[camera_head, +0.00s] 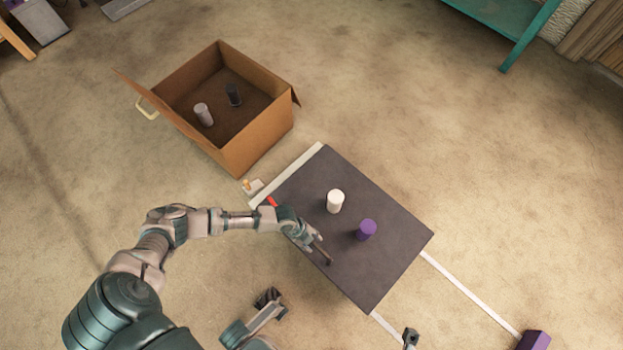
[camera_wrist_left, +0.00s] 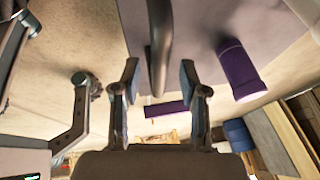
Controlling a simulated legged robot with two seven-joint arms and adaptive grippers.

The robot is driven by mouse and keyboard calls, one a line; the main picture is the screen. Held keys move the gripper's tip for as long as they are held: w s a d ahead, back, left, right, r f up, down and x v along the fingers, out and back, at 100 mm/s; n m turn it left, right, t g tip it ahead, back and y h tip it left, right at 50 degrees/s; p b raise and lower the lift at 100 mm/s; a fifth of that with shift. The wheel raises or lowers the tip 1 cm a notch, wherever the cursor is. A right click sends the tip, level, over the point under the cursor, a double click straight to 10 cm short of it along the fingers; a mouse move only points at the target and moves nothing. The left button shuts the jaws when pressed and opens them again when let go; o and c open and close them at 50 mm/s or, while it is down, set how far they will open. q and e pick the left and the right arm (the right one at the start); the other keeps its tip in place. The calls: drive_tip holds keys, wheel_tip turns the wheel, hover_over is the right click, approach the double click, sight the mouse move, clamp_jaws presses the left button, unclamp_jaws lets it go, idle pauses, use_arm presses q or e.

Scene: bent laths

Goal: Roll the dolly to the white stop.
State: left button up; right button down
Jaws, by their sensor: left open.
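The dolly has a flat dark grey deck (camera_head: 375,265) on the floor. A white cylinder (camera_head: 335,201) and a purple cylinder (camera_head: 366,230) stand upright on it; the purple one also shows in the left wrist view (camera_wrist_left: 238,70). A white bar (camera_head: 300,161), apparently the white stop, runs along the deck's upper-left edge; I cannot tell if they touch. My left gripper (camera_head: 320,247) is open over the deck's lower-left side. In the left wrist view, a grey curved bar (camera_wrist_left: 158,50) passes between its fingers.
An open cardboard box (camera_head: 263,135) holding two cylinders stands beyond the white bar. White floor strips (camera_head: 470,285) run from the deck toward a purple block (camera_head: 534,340) at lower right. A teal table (camera_head: 505,20) stands at upper right.

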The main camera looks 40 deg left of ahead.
use_arm(q)
drive_tip(key=shift+a+r, duration=0.1)
drive_tip(key=shift+r, duration=0.05)
drive_tip(key=v, duration=1.1)
drive_tip(key=shift+r, duration=0.2)
drive_tip(key=shift+a, duration=0.1)
